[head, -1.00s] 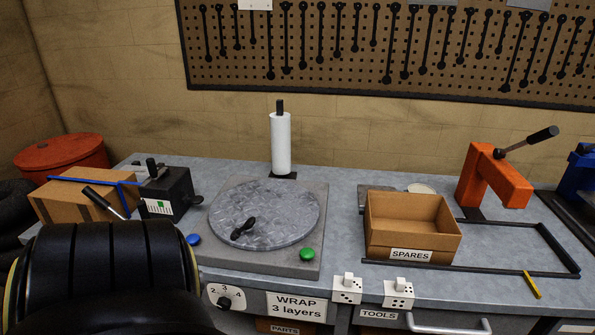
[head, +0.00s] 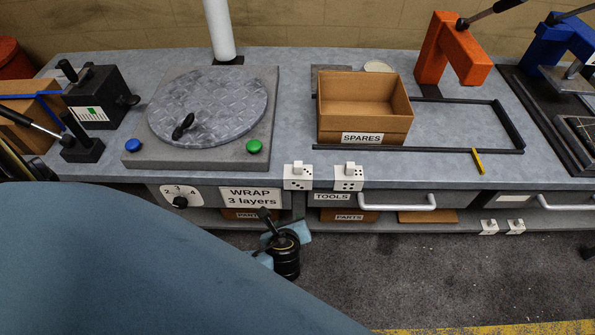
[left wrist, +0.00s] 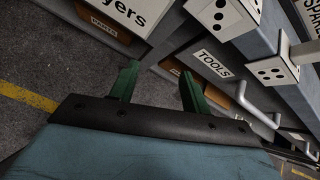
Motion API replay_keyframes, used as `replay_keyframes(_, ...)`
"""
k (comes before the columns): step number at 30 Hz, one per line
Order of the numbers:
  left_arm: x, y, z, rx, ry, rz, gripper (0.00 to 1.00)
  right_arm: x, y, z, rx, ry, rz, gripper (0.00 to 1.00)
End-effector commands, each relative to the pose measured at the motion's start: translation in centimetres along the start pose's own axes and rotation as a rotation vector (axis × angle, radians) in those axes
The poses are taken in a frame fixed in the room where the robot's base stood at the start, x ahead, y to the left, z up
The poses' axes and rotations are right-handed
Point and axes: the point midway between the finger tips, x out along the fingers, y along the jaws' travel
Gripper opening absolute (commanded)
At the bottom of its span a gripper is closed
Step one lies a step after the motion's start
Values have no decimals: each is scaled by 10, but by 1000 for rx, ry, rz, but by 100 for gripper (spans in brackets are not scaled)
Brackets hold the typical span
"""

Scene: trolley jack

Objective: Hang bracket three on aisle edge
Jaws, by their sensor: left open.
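Two white brackets with black dots sit on the bench's front edge: a left one (head: 298,177) and a right one (head: 348,177). They also show at the top of the left wrist view, the left one (left wrist: 222,17) and the right one (left wrist: 272,72). Two smaller white dotted pieces (head: 502,227) sit on the lower shelf edge at right. I cannot tell which bracket is number three. My left gripper (head: 270,222) is below the bench edge, under the WRAP label. Its green fingers (left wrist: 158,84) are apart with nothing between them. My right gripper is not in view.
The SPARES box (head: 362,112), turntable (head: 208,105) and orange press (head: 450,50) stand on the bench (head: 290,85). Drawer handles (head: 397,203) stick out along the front. PARTS boxes (head: 345,214) sit on the lower shelf. The floor (head: 400,270) in front is clear.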

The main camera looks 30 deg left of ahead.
Motion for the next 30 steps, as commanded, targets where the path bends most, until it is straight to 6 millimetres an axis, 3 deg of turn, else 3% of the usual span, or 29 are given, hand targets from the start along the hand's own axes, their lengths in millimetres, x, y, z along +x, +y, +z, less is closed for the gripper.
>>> replay_keyframes(1,-16,-21,24,91,-71,-35,47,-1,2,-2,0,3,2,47)
replay_keyframes(3,-36,-40,50,204,-162,-56,47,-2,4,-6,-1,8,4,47)
replay_keyframes(6,-59,-58,77,307,-256,-66,47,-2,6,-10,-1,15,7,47)
replay_keyframes(10,-72,-66,93,368,-315,-62,47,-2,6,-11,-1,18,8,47)
replay_keyframes(13,-63,-69,100,382,-329,-59,47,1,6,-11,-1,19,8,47)
replay_keyframes(21,-14,-75,114,379,-327,-60,47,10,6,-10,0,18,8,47)
replay_keyframes(30,10,-76,121,378,-324,-59,47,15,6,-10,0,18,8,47)
